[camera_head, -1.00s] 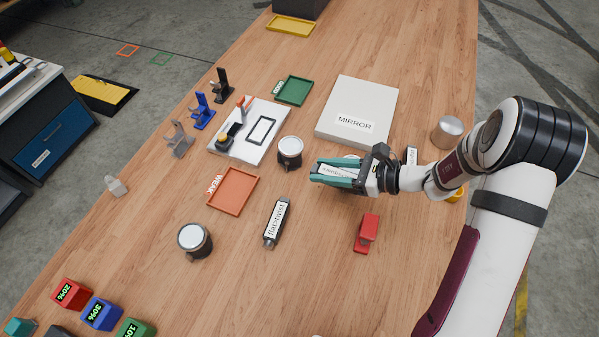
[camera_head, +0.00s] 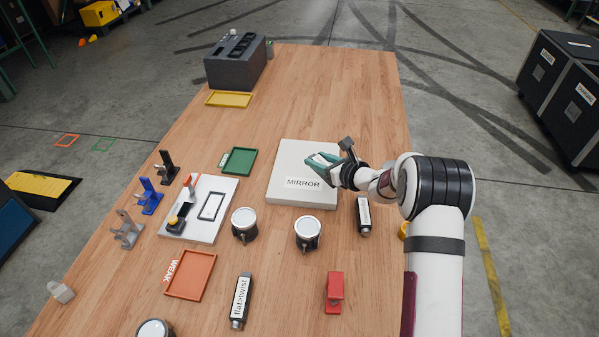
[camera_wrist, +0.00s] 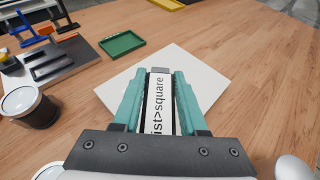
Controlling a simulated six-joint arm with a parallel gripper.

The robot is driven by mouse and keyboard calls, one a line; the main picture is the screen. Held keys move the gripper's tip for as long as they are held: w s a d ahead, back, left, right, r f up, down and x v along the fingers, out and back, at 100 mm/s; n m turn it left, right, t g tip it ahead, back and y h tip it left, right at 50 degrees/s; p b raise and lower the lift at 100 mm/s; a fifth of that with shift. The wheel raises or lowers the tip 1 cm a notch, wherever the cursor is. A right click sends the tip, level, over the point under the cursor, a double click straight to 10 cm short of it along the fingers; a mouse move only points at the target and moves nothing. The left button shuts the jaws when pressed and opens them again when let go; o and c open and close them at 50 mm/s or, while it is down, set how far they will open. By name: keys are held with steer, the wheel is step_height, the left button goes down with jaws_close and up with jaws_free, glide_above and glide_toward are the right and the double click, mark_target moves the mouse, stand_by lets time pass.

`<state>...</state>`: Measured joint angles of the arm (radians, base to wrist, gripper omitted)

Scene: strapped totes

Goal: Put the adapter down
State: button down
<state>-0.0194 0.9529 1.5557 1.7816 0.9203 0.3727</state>
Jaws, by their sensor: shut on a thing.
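My gripper (camera_head: 318,160) has teal fingers and is shut on an adapter (camera_wrist: 159,101). The adapter is a bar with a white label, of which "ist>square" is readable in the wrist view. In the head view the fingers mostly hide it. The gripper is over the white square board marked MIRROR (camera_head: 302,200), near its far right part. In the wrist view the board (camera_wrist: 205,75) lies beneath and beyond the fingertips. I cannot tell how high above it the adapter is. Another adapter, labelled "flat>twist" (camera_head: 241,301), lies on the table, and a similar labelled one (camera_head: 363,216) lies right of the board.
Round white-topped pots (camera_head: 308,234) (camera_head: 244,225) stand in front of the board. A green tray (camera_head: 238,161), an orange WEAK tray (camera_head: 190,274), a red block (camera_head: 334,293) and a white fixture plate (camera_head: 199,208) are nearby.

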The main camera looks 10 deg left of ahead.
glide_above(295, 183)
steer(key=f, duration=0.3)
steer(key=shift+d+f, duration=0.25)
steer(key=shift+f, duration=0.15)
steer(key=f, duration=0.4)
steer(key=shift+a+f, duration=0.1)
steer(key=shift+a, duration=0.15)
steer(key=shift+f, duration=0.15)
steer(key=shift+c, duration=2.2)
jaws_free()
